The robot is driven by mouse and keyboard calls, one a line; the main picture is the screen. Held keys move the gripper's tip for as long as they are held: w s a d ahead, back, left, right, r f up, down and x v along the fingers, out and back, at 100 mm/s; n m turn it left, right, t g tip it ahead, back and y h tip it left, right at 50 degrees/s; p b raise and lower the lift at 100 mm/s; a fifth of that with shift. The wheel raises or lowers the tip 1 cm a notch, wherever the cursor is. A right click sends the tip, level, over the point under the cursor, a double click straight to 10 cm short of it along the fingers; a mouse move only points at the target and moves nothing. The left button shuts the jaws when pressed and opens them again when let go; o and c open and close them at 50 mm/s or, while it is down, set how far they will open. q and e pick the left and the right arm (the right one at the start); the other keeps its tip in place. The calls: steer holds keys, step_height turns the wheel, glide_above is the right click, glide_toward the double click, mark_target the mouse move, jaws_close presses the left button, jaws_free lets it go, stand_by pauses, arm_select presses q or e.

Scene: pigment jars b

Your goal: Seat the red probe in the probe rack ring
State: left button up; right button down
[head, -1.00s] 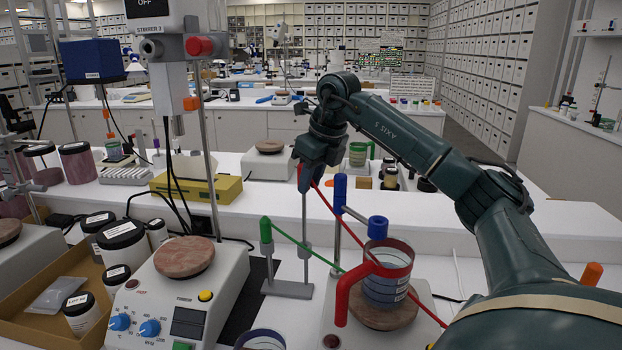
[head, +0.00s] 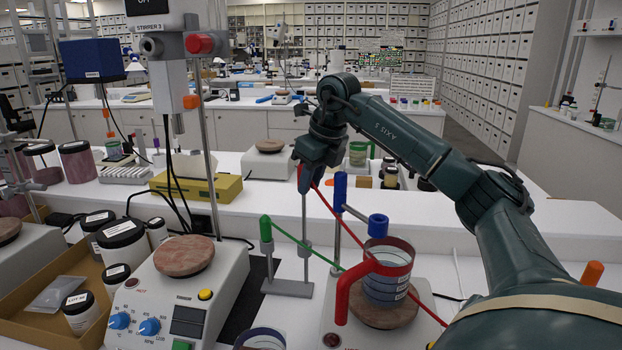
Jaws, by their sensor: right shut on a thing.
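My right gripper (head: 309,184) is at the middle of the head view, shut on the red probe (head: 299,172), mostly hidden behind the fingers. A red cable (head: 338,222) runs from it down to the right. A thin grey rod (head: 304,215) stands upright below the fingers, in line with the probe rack's right-hand holder (head: 305,250). I cannot tell whether the rod is the probe's shaft or how deep it sits. The probe rack (head: 287,289) has a grey base. A green probe (head: 265,228) stands in its left holder, trailing a green cable. My left gripper is not in view.
A stirrer (head: 190,290) stands left. A cardboard tray (head: 30,340) holds jars. Cables cross right of the rack.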

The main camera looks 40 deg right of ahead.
steer(key=shift+f+b, duration=0.3)
steer(key=shift+f, duration=0.25)
steer(key=c, duration=1.1)
jaws_free()
steer(key=shift+c, duration=0.2)
steer(key=shift+f, duration=0.1)
steer(key=v, duration=1.3)
steer(key=shift+r+p, duration=0.3)
steer(key=shift+p, duration=0.05)
steer(key=shift+a+f, duration=0.1)
